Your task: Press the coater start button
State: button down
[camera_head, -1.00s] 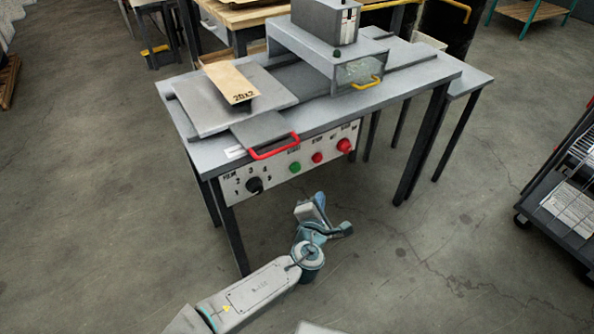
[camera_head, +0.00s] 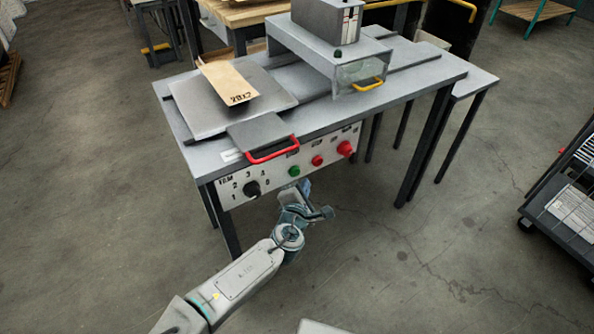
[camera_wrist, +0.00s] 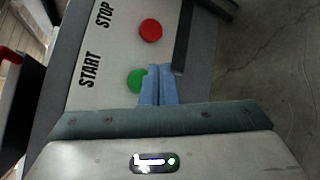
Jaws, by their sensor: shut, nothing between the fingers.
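The coater (camera_head: 205,160) is a grey table-like machine with a white control panel (camera_head: 222,203) on its front. The green start button (camera_head: 294,171) sits mid-panel, left of a small red stop button (camera_head: 317,160). In the wrist view the green button (camera_wrist: 137,80) lies beside the label START and is partly covered by my fingers. The red stop button (camera_wrist: 150,30) shows above it. My gripper (camera_wrist: 160,70) is shut and empty, its blue fingertips overlapping the green button's edge. I cannot tell whether they touch it. In the head view my gripper (camera_head: 304,186) is just below the panel.
A black dial (camera_head: 251,188) is at the panel's left, and a larger red button (camera_head: 345,148) at its right. A red handle (camera_head: 273,150) juts out above the panel. A dark cart (camera_head: 565,200) stands at the right. The floor in front is clear.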

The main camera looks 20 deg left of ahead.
jog(key=shift+w+a, duration=0.45)
jog(key=shift+a, duration=0.15)
jog(key=shift+a, duration=0.15)
dwell(1.6)
jog(key=shift+w+a, duration=0.25)
jog(key=shift+w+a, duration=0.3)
jog(key=shift+a, duration=0.1)
dwell(1.0)
jog(key=shift+s+d, duration=0.6)
jog(key=shift+d, duration=0.1)
jog(key=shift+s+d, duration=1.65)
jog(key=shift+d, duration=0.25)
